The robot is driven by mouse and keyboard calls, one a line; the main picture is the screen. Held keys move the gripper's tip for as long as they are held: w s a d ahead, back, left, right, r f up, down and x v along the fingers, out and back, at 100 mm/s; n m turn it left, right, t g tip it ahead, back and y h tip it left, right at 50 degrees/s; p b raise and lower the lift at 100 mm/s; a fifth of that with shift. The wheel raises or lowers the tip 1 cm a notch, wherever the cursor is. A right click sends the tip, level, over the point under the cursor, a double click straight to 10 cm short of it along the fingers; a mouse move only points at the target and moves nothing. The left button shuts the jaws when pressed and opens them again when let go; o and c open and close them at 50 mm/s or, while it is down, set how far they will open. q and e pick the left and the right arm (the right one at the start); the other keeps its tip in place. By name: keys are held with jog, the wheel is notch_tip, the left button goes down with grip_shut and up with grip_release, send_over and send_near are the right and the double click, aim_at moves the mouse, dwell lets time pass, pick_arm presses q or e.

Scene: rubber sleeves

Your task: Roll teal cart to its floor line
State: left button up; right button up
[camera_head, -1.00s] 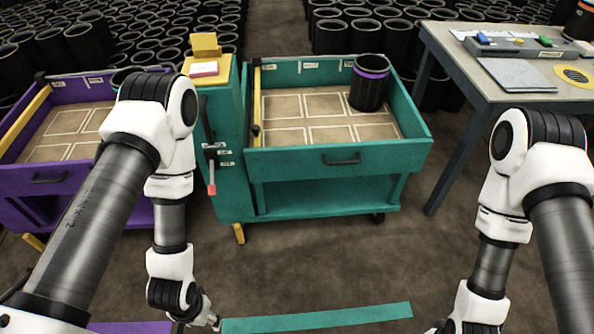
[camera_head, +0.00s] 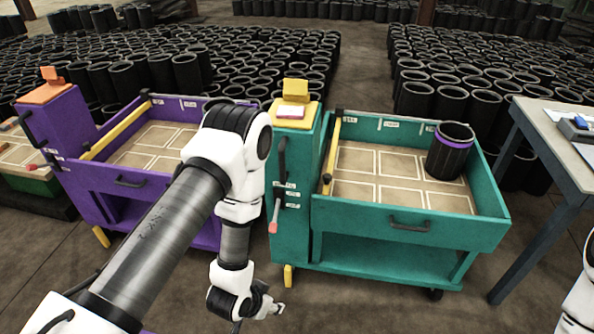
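The teal cart (camera_head: 410,220) stands right of centre, with a low open tray over a lower shelf. A black sleeve with a purple band (camera_head: 448,155) stands upright in the tray's back right part. A tall teal post (camera_head: 290,215) at the cart's left carries a yellow top, a dark handle (camera_head: 282,160) and a red-tipped lever (camera_head: 273,215). My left gripper (camera_head: 277,304) hangs low in front of the post's foot, apart from the cart; its finger opening is too small to judge. My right gripper is out of view. The teal floor line is out of view.
A purple cart (camera_head: 125,181) stands left of the teal cart, partly behind my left arm. A grey table (camera_head: 565,150) stands close at the right. Dense rows of black sleeves (camera_head: 450,70) fill the back. Bare floor (camera_head: 380,310) lies in front of the teal cart.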

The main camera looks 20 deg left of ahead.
pick_arm(q)
jog(key=w+a+r+t+b, duration=0.1)
jog(key=w+t+b, duration=0.1)
jog(key=w, duration=0.4)
jog(key=w+a+t+b, duration=0.2)
jog(key=w+t, duration=0.1)
jog(key=w, duration=0.4)
jog(key=n+t+y+b, duration=0.2)
jog(key=t+b, duration=0.5)
jog(key=b, duration=0.1)
send_near(280, 160)
jog(key=w+f, duration=0.1)
jog(key=w, duration=1)
jog(key=shift+w+a+r, duration=0.1)
jog(key=shift+a+r, duration=0.15)
jog(key=shift+a, duration=0.05)
grip_shut()
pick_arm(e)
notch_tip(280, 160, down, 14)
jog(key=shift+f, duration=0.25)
